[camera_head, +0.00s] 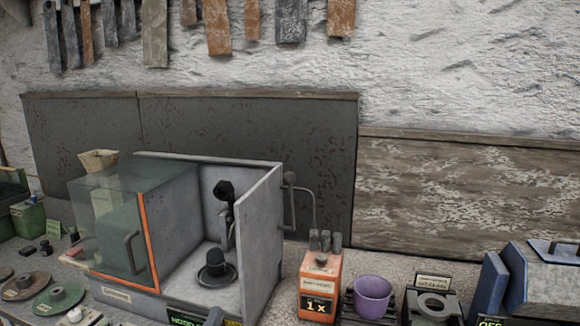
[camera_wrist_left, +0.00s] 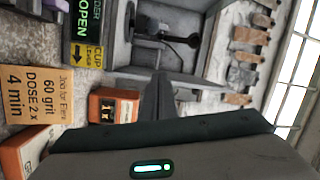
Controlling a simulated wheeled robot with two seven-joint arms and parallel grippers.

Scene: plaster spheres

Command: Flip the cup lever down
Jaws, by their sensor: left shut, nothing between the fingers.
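A grey open-fronted box (camera_head: 262,215) stands on the bench. A black domed cup-like piece (camera_head: 216,268) sits on the box floor. A yellow "CUP LEVER" label (camera_wrist_left: 88,56) with an arrow is on the box front.
A glass hood (camera_head: 108,215) with an orange edge covers the box's left side. A bent metal pipe (camera_head: 313,205) is outside the right wall. An orange container (camera_head: 320,285), a purple cup (camera_head: 373,296) and a dark holder (camera_head: 433,304) stand to the right.

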